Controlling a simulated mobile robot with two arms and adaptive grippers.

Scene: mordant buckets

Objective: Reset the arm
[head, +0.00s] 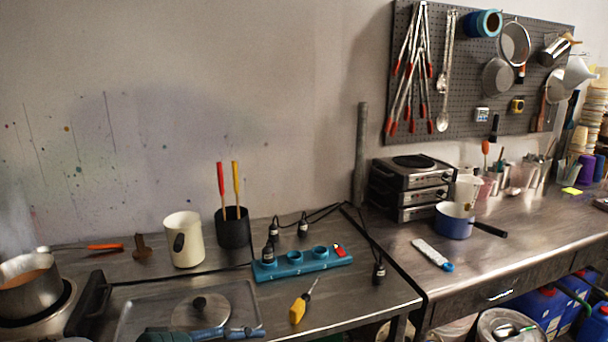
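Neither of my grippers and no clear part of my arms shows in the head view. I cannot tell from this view whether they are open or shut, or whether they hold anything. The steel work table (385,297) in front of me has no gripper over its visible part.
A pot (28,287) of orange liquid stands at the left. A metal tray (130,317) with a round lid (201,311) and a blue-and-black tool (205,334) lies at front. A blue saucepan (453,222) is right.

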